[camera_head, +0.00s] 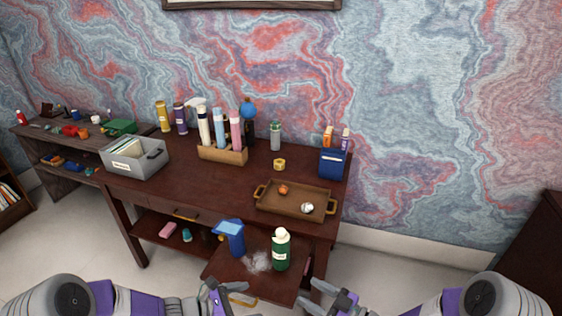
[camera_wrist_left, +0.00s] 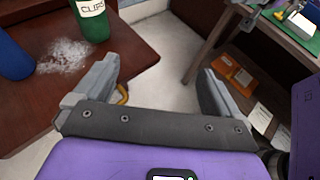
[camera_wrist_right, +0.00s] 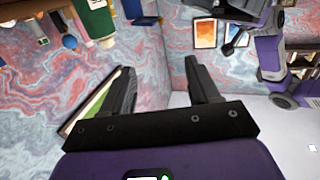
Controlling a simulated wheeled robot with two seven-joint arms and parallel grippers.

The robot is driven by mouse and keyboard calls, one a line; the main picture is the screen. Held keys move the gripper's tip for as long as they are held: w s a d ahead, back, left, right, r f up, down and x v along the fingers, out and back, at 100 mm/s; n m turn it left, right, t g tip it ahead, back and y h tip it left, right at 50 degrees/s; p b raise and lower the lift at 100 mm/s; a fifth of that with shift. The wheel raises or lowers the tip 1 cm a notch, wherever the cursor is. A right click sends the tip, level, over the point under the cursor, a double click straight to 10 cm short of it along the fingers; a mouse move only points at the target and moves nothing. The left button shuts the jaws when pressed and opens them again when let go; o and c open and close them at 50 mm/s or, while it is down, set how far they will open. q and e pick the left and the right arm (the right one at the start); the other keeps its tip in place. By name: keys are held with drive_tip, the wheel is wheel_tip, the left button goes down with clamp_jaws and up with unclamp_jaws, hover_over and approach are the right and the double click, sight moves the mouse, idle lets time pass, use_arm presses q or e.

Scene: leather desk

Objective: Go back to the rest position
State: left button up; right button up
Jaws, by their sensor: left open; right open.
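My left gripper (camera_head: 226,294) is at the bottom of the head view, in front of the low pulled-out shelf. Its two fingers stand apart and empty in the left wrist view (camera_wrist_left: 160,85). My right gripper (camera_head: 340,297) is at the bottom right of the head view. Its fingers are apart with nothing between them in the right wrist view (camera_wrist_right: 160,90). Both grippers are clear of the desk items. A blue container (camera_head: 236,240) and a green bottle (camera_head: 281,252) stand on the low shelf (camera_head: 225,270), with a pale powdery patch between them.
The dark desk (camera_head: 200,192) holds a wooden tray (camera_head: 262,205) with a small orange ball and a silvery item. A grey bin (camera_head: 155,168), a wooden rack (camera_head: 235,157) of bottles and a blue box (camera_head: 331,166) stand farther back. Floor to the right is clear.

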wheel_tip(320, 180, down, 16)
drive_tip(key=s+r+m+g+h, duration=0.1)
drive_tip(key=m+g+h, duration=0.1)
drive_tip(key=m+h, duration=0.55)
use_arm(q)
drive_tip(key=s+f+m+g+y, duration=0.5)
drive_tip(key=s+f+m+y, duration=0.2)
drive_tip(key=s+f+m, duration=1)
wheel_tip(320, 180, down, 4)
drive_tip(key=m, duration=0.3)
drive_tip(key=shift+r+m+y, duration=0.15)
drive_tip(key=shift+m+y, duration=0.15)
drive_tip(key=shift+y, duration=0.1)
use_arm(e)
drive_tip(key=s+f+m+g+h, duration=0.3)
drive_tip(key=s+f+m+g, duration=0.3)
drive_tip(key=s+f, duration=0.4)
drive_tip(key=s+d+g, duration=0.1)
drive_tip(key=s, duration=0.4)
drive_tip(key=shift+s+f+g, duration=0.15)
drive_tip(key=shift+s+g, duration=0.1)
drive_tip(key=shift+g, duration=0.15)
